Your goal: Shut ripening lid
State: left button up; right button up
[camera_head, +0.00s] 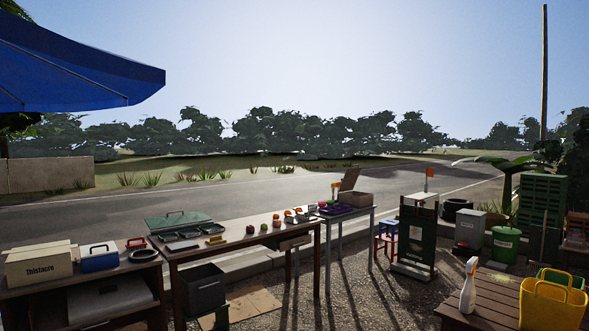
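A brown box (354,199) stands at the far end of the tables, with its lid (349,179) raised and tilted open. I cannot read any label on it, so I cannot be sure it is the ripening box. Neither of my grippers shows in the head view.
The long table (240,241) holds dark trays (183,245) and several fruits. A shelf at left holds a cream "Thistlacre" box (40,266) and a blue toolbox (98,257). A plank table (490,296) at right carries a spray bottle (468,287) and a yellow bag (551,304).

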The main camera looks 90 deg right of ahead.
aim_at(348, 180)
jog(key=z, duration=0.4)
jog(key=j+z, duration=0.1)
jog(key=z, duration=1.2)
jog(key=k+z, duration=0.1)
jog(key=z, duration=0.3)
